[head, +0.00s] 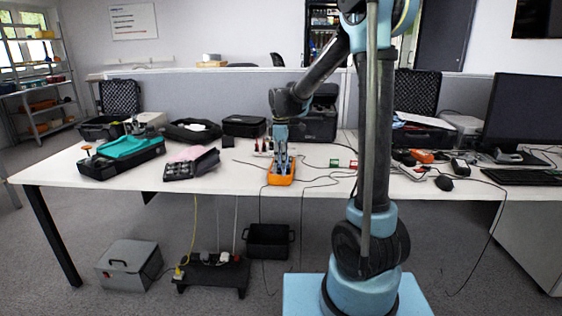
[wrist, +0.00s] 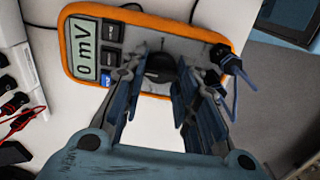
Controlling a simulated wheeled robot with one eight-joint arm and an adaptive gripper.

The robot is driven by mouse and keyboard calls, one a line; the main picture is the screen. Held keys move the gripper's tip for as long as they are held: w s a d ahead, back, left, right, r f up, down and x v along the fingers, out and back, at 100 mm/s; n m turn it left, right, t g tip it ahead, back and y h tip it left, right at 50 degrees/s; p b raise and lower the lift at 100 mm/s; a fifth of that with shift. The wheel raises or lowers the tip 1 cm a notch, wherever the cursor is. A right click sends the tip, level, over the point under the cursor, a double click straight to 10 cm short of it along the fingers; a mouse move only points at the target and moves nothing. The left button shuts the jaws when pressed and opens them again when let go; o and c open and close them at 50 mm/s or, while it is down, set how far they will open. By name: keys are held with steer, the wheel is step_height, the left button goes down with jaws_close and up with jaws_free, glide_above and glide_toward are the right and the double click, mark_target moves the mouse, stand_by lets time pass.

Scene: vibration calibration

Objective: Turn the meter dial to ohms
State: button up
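The meter (wrist: 82,22) has an orange rim and a grey face, and its screen (wrist: 85,50) reads mV. In the head view the meter (head: 281,179) lies on the white table near its front edge. The dark round dial (wrist: 160,66) shows between the two fingers of my gripper (wrist: 163,85). The fingers are apart, one on each side of the dial, and a gap shows between them and it. I cannot tell the dial's pointer position. In the head view my gripper (head: 281,158) points down over the meter.
Dark plugs with leads (wrist: 231,62) stand at the meter's right end in the wrist view, close to the right finger. A white power strip (wrist: 14,62) with red and black leads is at the left. A black case (head: 192,164) lies left of the meter on the table (head: 90,190).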

steer(key=shift+m, duration=0.3)
steer(key=m, duration=0.3)
steer(key=shift+w, duration=0.1)
steer(key=shift+m, duration=2)
steer(key=o, duration=1.1)
step_height(320, 180, up, 12)
steer(key=shift+f, duration=0.1)
